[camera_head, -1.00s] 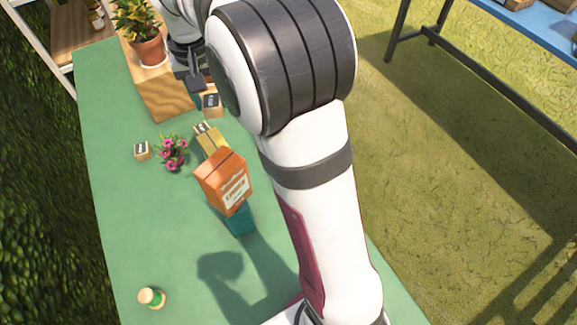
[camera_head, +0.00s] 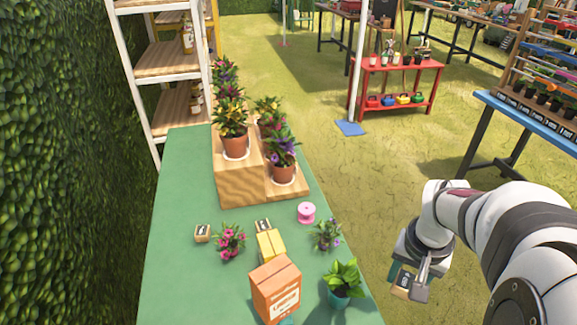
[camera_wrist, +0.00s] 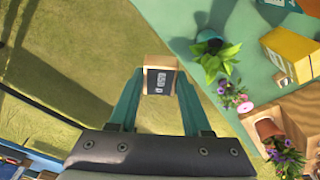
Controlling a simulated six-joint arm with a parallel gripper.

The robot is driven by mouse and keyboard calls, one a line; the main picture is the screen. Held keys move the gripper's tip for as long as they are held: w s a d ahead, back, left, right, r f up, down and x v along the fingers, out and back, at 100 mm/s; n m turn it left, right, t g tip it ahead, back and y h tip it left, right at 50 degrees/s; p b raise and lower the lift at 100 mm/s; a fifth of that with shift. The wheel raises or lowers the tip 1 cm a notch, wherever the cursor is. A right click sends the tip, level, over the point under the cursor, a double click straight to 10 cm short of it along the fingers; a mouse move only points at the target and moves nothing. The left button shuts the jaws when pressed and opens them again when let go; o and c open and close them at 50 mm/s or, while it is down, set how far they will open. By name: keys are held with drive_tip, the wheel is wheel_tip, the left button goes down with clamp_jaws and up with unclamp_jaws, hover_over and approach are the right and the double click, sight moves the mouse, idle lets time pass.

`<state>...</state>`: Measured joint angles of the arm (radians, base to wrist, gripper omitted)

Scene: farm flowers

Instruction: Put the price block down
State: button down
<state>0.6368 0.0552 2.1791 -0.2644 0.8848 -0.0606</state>
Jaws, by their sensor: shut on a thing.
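The price block (camera_head: 402,281) is a small wooden block with a dark label face. My gripper (camera_head: 406,284) is shut on it and holds it over the grass, off the right side of the green table (camera_head: 180,285). In the wrist view, the block (camera_wrist: 159,77) sits between the tips of the two teal fingers, its dark face with pale digits showing.
A wooden riser (camera_head: 240,186) with potted flowers stands at the table's back. An orange box (camera_head: 275,292), yellow box (camera_head: 270,245), pink spool (camera_head: 306,212), pink flowers (camera_head: 229,241) and a teal-potted plant (camera_head: 343,282) crowd the front. The table's left strip is clear.

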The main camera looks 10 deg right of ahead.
hover_over(341, 287)
drive_tip(key=f, duration=0.7)
drive_tip(key=shift+s+f, duration=0.2)
drive_tip(key=shift+s, duration=0.1)
drive_tip(key=shift+w+a+f, duration=0.15)
drive_tip(key=shift+f, duration=1.95)
drive_tip(key=shift+f, duration=0.1)
drive_tip(key=shift+c, duration=1.7)
unclamp_jaws()
wheel_tip(341, 287, up, 12)
drive_tip(key=s+a, duration=0.1)
drive_tip(key=shift+s, duration=0.15)
drive_tip(key=shift+a, duration=0.1)
